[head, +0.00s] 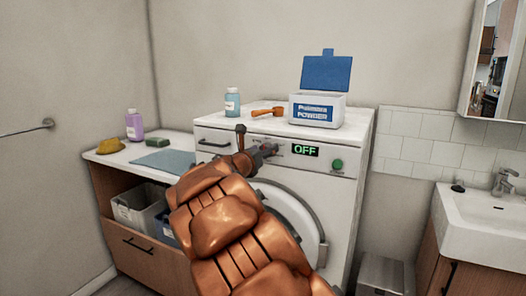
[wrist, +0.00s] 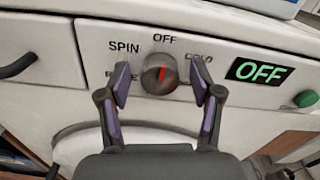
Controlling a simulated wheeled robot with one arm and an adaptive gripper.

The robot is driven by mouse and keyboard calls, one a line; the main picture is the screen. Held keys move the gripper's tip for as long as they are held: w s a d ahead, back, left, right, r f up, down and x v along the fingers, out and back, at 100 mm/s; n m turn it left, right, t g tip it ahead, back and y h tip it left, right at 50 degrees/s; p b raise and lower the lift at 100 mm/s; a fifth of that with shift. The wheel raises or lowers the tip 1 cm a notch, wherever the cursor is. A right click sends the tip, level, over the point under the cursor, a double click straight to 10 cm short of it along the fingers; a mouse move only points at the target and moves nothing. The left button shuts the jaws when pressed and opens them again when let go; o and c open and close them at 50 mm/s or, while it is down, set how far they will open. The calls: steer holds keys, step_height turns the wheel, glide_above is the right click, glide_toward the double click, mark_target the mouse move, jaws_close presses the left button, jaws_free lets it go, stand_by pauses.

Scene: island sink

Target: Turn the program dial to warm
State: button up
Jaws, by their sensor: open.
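The program dial (wrist: 160,73) is a round dark brown knob with a red pointer mark on the front panel of the white washing machine (head: 345,200). In the wrist view the mark points up at OFF. SPIN and COLD are readable around it; other labels are partly hidden by my fingers and a warm label is not readable. My gripper (wrist: 161,84) is open, one finger on each side of the dial with gaps to it. In the head view my gripper (head: 256,152) is at the panel and mostly hides the dial. The green display (head: 305,150) reads OFF, also in the wrist view (wrist: 261,72).
A green round button (head: 337,165) is right of the display. A handle (wrist: 18,66) protrudes left of the dial. On top stand a powder box (head: 317,110) with open blue lid, an orange scoop (head: 267,112) and a blue bottle (head: 232,102).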

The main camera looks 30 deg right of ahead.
steer(key=c, duration=1.1)
steer(key=shift+c, duration=0.2)
steer(key=shift+s+d+f+m+b, duration=0.1)
steer(key=shift+f+m+b, duration=0.05)
steer(key=shift+m+b, duration=5.4)
steer(key=shift+s+f+m+b, duration=0.1)
steer(key=shift+f+m+b, duration=0.05)
steer(key=shift+m+b, duration=5.35)
steer(key=shift+m+p, duration=0.65)
steer(key=shift+m, duration=0.3)
